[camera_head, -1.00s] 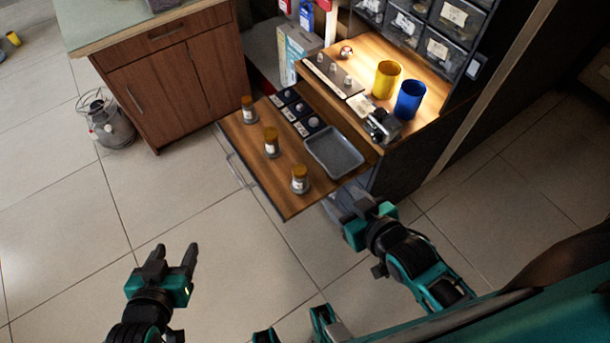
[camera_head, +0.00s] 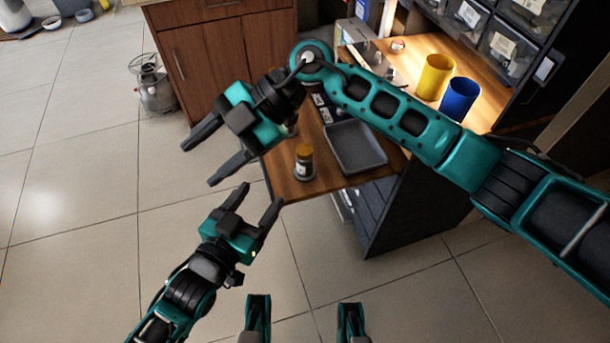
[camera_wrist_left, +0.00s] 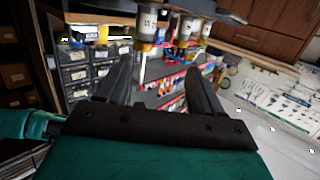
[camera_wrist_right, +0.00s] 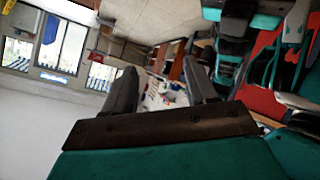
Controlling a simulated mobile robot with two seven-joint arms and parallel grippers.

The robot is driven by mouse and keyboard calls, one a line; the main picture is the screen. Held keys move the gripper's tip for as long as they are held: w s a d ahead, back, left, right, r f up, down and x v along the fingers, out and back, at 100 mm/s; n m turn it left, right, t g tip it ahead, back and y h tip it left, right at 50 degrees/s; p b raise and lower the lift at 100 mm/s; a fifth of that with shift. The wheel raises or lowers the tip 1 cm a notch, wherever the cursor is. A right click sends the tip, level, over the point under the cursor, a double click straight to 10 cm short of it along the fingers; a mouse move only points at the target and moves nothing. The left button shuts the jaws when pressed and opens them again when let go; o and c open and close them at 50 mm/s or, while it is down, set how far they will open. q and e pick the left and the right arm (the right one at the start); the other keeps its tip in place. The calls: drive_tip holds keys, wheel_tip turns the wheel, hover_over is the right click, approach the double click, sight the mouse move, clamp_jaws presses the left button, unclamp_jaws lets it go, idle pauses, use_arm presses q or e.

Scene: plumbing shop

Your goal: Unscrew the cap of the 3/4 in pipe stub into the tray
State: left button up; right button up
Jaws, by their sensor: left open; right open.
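A pipe stub (camera_head: 304,162) with an orange-brown cap and white label stands upright on the wooden pull-out board (camera_head: 322,183). The other stubs are mostly hidden behind my right arm. In the left wrist view, labelled stubs (camera_wrist_left: 147,22) hang inverted at the top; I cannot read their sizes surely. The empty dark grey tray (camera_head: 357,147) lies right of the stub. My left gripper (camera_head: 260,196) is open and empty, in front of the board and left of the near stub. My right gripper (camera_head: 200,165) is open and empty, left of the board, its arm crossing above it.
A yellow cup (camera_head: 435,76) and a blue cup (camera_head: 459,98) stand on the worktop behind the tray. Labelled bins (camera_head: 508,47) rise behind them. A wooden cabinet (camera_head: 225,50) and a metal canister (camera_head: 155,90) stand at the back left.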

sight(300, 165)
drive_tip(key=w+d+f+m+t+h+b, duration=0.1)
drive_tip(key=w+d+h, duration=0.2)
drive_tip(key=w+d, duration=0.1)
drive_tip(key=w+d+f+m+t+h+b, duration=0.1)
drive_tip(key=w+d+t+h, duration=0.1)
drive_tip(key=w+d+h, duration=0.2)
drive_tip(key=w+d+f+m+t+h+b, duration=0.1)
drive_tip(key=w+d+t+h, duration=0.1)
drive_tip(key=w+d+h, duration=0.1)
drive_tip(key=shift+w+d+f+h, duration=0.2)
drive_tip(key=shift+w+d, duration=0.05)
drive_tip(key=shift+d, duration=0.4)
drive_tip(key=shift+w+d+f+h, duration=0.2)
drive_tip(key=shift+w+d, duration=0.05)
drive_tip(key=shift+d, duration=0.35)
drive_tip(key=shift+d+r+m, duration=0.1)
drive_tip(key=shift+m, duration=0.2)
use_arm(q)
drive_tip(key=w+d, duration=0.3)
drive_tip(key=w, duration=0.1)
drive_tip(key=w+d+f+h, duration=0.1)
drive_tip(key=w+d, duration=0.2)
drive_tip(key=w, duration=0.1)
drive_tip(key=w+d+f+m+h, duration=0.1)
drive_tip(key=w+d, duration=0.2)
drive_tip(key=w, duration=0.1)
drive_tip(key=shift+f+t, duration=0.1)
drive_tip(key=shift+t, duration=0.3)
drive_tip(key=shift+c, duration=0.5)
